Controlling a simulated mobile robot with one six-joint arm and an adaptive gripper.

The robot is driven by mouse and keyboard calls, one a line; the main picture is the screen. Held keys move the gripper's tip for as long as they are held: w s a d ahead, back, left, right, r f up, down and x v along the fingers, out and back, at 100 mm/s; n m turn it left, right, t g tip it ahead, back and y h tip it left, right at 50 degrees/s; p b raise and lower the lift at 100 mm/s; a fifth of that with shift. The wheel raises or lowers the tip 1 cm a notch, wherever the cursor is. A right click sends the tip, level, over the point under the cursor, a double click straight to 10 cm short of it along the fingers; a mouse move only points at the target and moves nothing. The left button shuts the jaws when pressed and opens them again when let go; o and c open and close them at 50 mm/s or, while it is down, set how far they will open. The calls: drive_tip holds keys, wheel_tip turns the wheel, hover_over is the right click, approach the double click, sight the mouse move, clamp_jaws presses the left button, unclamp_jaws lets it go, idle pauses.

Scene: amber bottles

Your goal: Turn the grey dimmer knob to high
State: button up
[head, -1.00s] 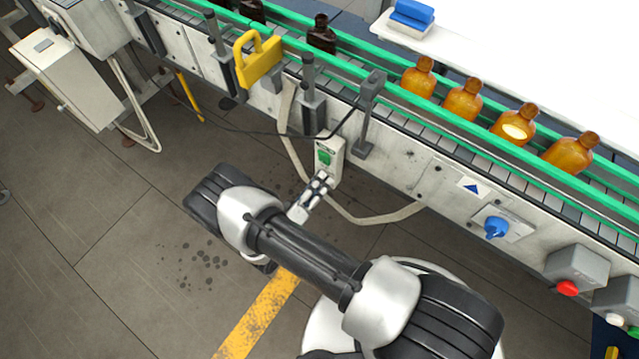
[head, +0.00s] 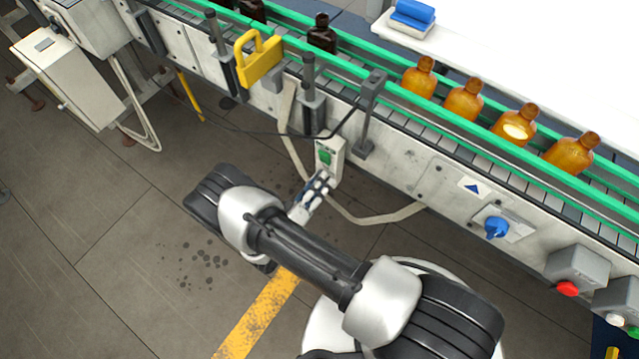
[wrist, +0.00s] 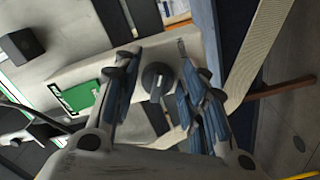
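The grey dimmer knob (wrist: 157,78) shows in the wrist view as a dark round knob with a lighter bar pointing down in the picture. It sits on a pale control box with a green label (wrist: 80,97). In the head view the box (head: 329,153) is on the conveyor's near side, and the knob is hidden by my gripper. My gripper (head: 320,184) is at the box's lower part. In the wrist view my gripper (wrist: 157,60) is open, one finger on each side of the knob, with narrow gaps visible. I cannot tell the exact depth of the fingertips.
The conveyor with green rails (head: 455,122) carries several amber bottles (head: 463,101). A blue knob (head: 496,227) and a red button (head: 568,288) are on its side to the right. A yellow padlock-shaped part (head: 258,66) is at upper left. A pale strap (head: 377,217) hangs near the box.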

drive_tip(key=shift+o, duration=0.2)
drive_tip(key=v, duration=1.2)
idle(0.4)
drive_tip(key=w+d+r+m+g, duration=0.1)
drive_tip(key=d+r+m+g, duration=0.1)
drive_tip(key=d+r+g, duration=0.45)
drive_tip(key=w+d+r+m+g, duration=0.1)
drive_tip(key=r+g, duration=0.2)
drive_tip(key=r, duration=0.7)
drive_tip(key=d+r+m+g, duration=0.2)
drive_tip(key=d+r+g, duration=0.15)
drive_tip(key=r, duration=0.45)
drive_tip(key=s+d+r+t+y, duration=0.1)
drive_tip(key=s+d+r+y, duration=0.3)
drive_tip(key=r, duration=0.4)
drive_tip(key=s+d+r+t+y, duration=0.2)
drive_tip(key=s+d+r+y, duration=0.2)
drive_tip(key=s+r+y, duration=0.3)
drive_tip(key=shift+s+r+n+t, duration=0.3)
drive_tip(key=shift+s+r+n, duration=0.1)
drive_tip(key=shift+s+r, duration=0.15)
